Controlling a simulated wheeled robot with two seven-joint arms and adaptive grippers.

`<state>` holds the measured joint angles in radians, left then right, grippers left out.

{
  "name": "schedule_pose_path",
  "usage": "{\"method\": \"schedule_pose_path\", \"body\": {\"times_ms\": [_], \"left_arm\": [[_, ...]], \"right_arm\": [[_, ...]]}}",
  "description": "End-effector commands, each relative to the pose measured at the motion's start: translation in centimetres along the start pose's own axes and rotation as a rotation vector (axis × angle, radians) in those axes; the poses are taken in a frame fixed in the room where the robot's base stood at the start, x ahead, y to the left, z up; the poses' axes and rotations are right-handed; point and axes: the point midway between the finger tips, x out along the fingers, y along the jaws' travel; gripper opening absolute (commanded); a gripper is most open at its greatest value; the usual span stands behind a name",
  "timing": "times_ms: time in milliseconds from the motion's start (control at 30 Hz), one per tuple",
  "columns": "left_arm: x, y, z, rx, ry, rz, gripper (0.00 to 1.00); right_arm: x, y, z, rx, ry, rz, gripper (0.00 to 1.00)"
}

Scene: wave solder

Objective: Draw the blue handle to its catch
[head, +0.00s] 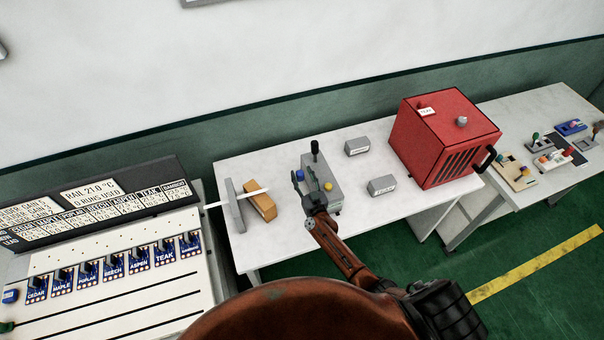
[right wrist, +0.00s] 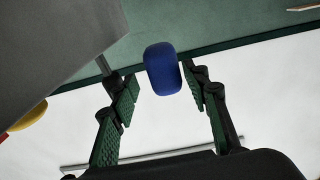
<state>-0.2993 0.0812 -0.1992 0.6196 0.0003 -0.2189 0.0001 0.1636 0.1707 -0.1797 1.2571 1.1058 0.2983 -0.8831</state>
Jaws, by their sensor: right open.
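The blue handle (head: 300,175) is a rounded knob at the left side of a grey box (head: 322,170). My right gripper (head: 306,192) reaches up to it from the front in the head view and partly covers the box. In the right wrist view the blue handle (right wrist: 162,68) stands between and slightly beyond the tips of the two green-padded fingers (right wrist: 163,88). The fingers are open, with a small gap to the knob on each side. The catch cannot be made out. My left gripper is not in view.
The box also carries a yellow knob (head: 328,187) and an upright black lever (head: 315,148). A wooden block (head: 260,200) and grey plate (head: 235,206) stand to its left. Small grey blocks (head: 382,186) and a red oven (head: 440,135) stand to the right on the white table (head: 290,235).

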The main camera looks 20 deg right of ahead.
Motion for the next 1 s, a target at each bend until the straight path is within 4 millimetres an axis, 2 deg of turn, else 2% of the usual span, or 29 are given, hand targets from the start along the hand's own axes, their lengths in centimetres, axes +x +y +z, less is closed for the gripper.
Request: {"method": "schedule_pose_path", "body": {"times_ms": [333, 500, 700, 1000], "left_arm": [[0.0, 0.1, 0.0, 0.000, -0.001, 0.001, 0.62], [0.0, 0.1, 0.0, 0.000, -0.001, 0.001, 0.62], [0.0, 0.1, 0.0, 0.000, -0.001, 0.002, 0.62], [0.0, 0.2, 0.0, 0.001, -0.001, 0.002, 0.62]], "right_arm": [[-6.9, 0.2, 0.1, 0.000, -0.002, 0.004, 0.43], [-9.6, 0.2, 0.0, -0.001, 0.000, 0.004, 0.43], [-10.9, 0.2, -0.1, -0.001, 0.001, 0.003, 0.43], [-11.1, 0.1, -0.1, -0.001, 0.001, 0.003, 0.43]]}}
